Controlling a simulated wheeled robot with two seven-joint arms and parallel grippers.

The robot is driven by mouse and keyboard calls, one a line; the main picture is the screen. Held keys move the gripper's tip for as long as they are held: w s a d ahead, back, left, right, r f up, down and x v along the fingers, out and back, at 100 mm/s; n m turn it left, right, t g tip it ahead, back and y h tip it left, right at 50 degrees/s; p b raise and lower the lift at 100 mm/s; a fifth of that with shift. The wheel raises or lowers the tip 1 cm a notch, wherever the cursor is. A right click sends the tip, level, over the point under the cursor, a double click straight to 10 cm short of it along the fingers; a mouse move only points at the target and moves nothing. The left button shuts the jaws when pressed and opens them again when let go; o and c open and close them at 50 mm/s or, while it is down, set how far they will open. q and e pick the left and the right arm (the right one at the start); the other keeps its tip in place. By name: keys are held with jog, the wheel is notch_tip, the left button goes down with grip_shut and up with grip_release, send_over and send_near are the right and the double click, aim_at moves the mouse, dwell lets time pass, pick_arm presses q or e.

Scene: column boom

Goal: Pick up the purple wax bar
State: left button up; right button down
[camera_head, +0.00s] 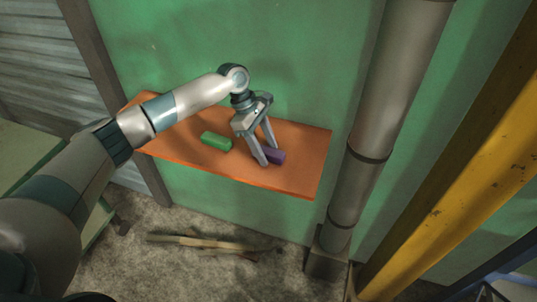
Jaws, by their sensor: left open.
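The purple wax bar (275,156) lies on the orange shelf (304,159), right of the middle. My left gripper (268,156) points down at it with its two fingers apart. The fingertips are at the bar's left part, and one finger covers some of it. I cannot tell whether the fingers touch the bar. My right gripper is not in view.
A green bar (216,141) lies on the shelf left of the gripper. A green wall (300,60) stands behind. A grey pipe (380,110) and a yellow beam (450,170) stand to the right. Sticks (210,243) lie on the floor below.

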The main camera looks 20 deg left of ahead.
aim_at(272, 151)
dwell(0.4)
pick_arm(q)
grip_shut()
jog(key=shift+r, duration=0.1)
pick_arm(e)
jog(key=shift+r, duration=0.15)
